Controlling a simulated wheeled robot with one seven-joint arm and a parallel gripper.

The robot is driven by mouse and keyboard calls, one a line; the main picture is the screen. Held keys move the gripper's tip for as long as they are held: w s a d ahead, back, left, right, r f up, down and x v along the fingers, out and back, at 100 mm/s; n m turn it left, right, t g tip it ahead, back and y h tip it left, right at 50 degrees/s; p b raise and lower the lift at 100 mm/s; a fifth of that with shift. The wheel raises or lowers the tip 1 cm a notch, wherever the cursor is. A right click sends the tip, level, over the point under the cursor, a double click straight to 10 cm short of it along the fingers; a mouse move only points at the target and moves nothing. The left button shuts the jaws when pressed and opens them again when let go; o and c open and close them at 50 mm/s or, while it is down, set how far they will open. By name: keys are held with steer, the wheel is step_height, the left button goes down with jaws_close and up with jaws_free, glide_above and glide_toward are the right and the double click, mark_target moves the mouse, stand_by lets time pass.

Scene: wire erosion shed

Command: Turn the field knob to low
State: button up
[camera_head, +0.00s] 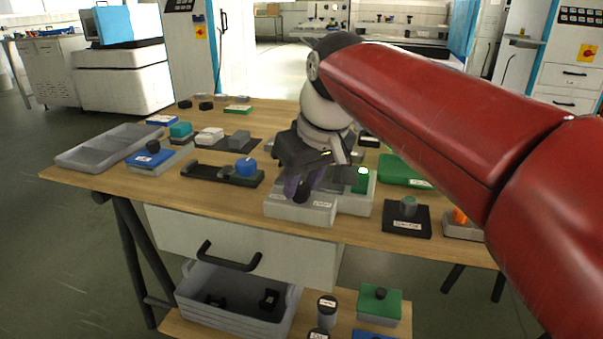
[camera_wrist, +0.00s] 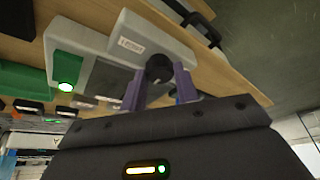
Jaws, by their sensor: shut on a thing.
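The dark round knob (camera_wrist: 158,68) sits on the sloped front of a light grey control box (camera_wrist: 145,30), beside a small white label too small to read. In the head view my gripper (camera_head: 300,186) comes down onto the box from above. Which setting the knob points to cannot be told.
A green panel with a lit lamp (camera_head: 361,180) is at the box's right. A grey divided tray (camera_head: 108,150) lies at the table's left end.

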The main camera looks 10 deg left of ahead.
steer(key=n, duration=0.2)
steer(key=n+g+y+p, duration=0.1)
steer(key=n, duration=0.1)
steer(key=shift+w+d+n+g+p, duration=0.1)
steer(key=shift+w+n+g+p, duration=0.05)
steer(key=shift+n+g+p, duration=0.2)
steer(key=shift+n, duration=0.25)
steer(key=o, duration=1)
steer(key=shift+c, duration=0.2)
steer(key=p+v, duration=0.1)
steer(key=v, duration=0.6)
steer(key=shift+r, duration=0.35)
steer(key=shift+d, duration=0.15)
